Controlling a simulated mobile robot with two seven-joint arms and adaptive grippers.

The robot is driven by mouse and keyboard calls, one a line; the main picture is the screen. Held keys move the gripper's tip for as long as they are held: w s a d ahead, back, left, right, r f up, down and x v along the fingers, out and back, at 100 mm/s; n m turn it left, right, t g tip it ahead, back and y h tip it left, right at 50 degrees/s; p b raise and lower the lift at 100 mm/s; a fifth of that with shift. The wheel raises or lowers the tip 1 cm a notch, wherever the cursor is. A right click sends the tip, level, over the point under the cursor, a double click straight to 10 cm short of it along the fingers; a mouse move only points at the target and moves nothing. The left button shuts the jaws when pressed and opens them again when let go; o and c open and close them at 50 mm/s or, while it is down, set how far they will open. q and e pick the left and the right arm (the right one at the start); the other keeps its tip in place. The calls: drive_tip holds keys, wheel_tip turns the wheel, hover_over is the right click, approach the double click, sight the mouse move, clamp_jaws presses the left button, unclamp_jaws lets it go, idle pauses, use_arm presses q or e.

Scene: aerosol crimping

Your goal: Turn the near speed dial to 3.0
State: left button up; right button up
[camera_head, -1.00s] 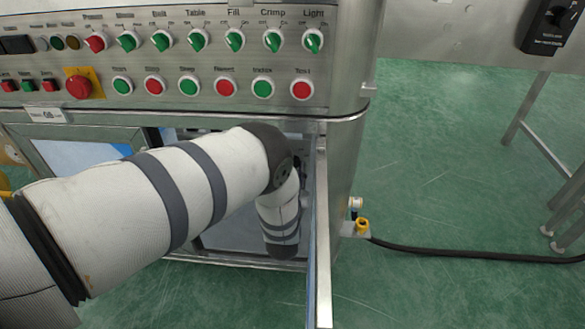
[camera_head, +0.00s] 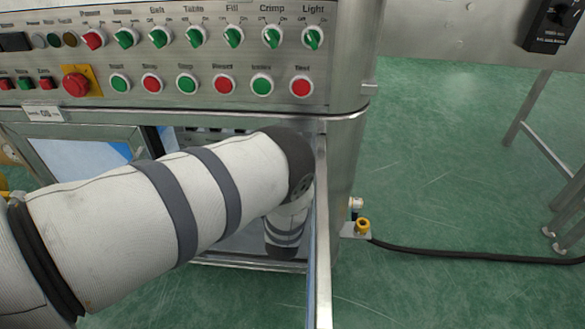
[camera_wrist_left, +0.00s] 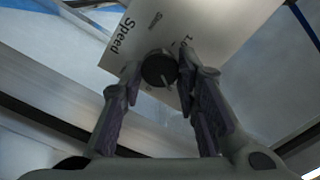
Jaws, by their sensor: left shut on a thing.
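The speed dial (camera_wrist_left: 159,67) is a small round black knob on a pale panel (camera_wrist_left: 185,22) marked "Speed", in the left wrist view. My left gripper (camera_wrist_left: 160,70) has its two fingers on either side of the dial and is shut on it. A number that looks like 1.0 shows beside the dial; a light pointer line is on the knob, but its reading is too small to tell. In the head view my left arm reaches into the open cabinet, and the gripper and dial are hidden there. My right gripper is not in view.
The cabinet's front panel (camera_head: 200,65) carries rows of switches and buttons, with a red emergency stop (camera_head: 75,84) at left. The open door (camera_head: 321,240) stands just right of my arm. A black hose (camera_head: 470,256) lies on the green floor.

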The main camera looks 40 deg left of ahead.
use_arm(q)
drive_tip(key=shift+s+f, duration=0.1)
idle(0.4)
drive_tip(key=o, duration=1.2)
drive_tip(key=shift+c, duration=0.2)
